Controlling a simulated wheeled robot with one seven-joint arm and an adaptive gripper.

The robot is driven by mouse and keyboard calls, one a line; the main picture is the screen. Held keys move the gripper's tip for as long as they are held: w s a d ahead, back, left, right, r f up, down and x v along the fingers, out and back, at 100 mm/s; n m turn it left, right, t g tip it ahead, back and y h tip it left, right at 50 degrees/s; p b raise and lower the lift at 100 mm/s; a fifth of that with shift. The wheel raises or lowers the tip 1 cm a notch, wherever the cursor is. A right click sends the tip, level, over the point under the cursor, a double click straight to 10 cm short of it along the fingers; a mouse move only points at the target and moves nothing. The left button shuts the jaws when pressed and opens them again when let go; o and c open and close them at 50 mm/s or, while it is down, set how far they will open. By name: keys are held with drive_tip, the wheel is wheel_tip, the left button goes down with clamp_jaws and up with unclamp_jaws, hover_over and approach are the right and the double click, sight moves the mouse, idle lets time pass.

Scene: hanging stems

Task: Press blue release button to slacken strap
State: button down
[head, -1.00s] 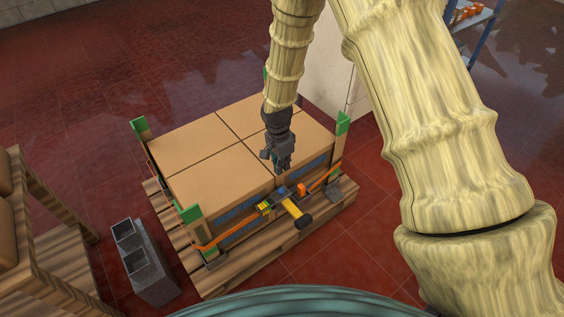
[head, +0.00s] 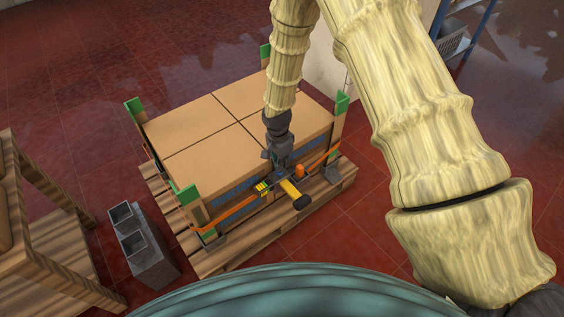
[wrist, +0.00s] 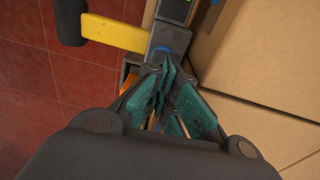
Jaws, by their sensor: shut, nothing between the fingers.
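My gripper (head: 281,165) is shut and empty, pointing down at the strap tensioner (head: 265,188) on the front side of the boxes. In the wrist view the closed teal fingertips (wrist: 167,82) sit just below a blue round part, the release button (wrist: 162,50), on a grey housing. The fingertips partly cover the button, and I cannot tell whether they touch it. A yellow lever (head: 289,187) with a black grip (head: 302,202) sticks out from the tensioner. The orange strap (head: 236,213) runs along the front of the boxes and looks straight.
Cardboard boxes (head: 187,123) stand on a wooden pallet (head: 218,262) with green-topped corner posts (head: 186,194). A grey hollow block (head: 146,256) stands on the floor at the left, beside a wooden rack (head: 35,205). The red floor right of the pallet is clear.

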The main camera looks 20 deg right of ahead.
drive_tip(key=shift+f, duration=0.1)
drive_tip(key=shift+s+f, duration=0.15)
drive_tip(key=shift+f, duration=0.85)
drive_tip(key=shift+r+p, duration=0.55)
drive_tip(key=shift+p, duration=0.15)
wheel_tip(320, 180, up, 13)
drive_tip(key=p, duration=0.4)
drive_tip(key=shift+w+a+r, duration=0.2)
drive_tip(key=shift+w+a, duration=0.15)
drive_tip(key=shift+w, duration=0.05)
drive_tip(key=shift+f, duration=0.1)
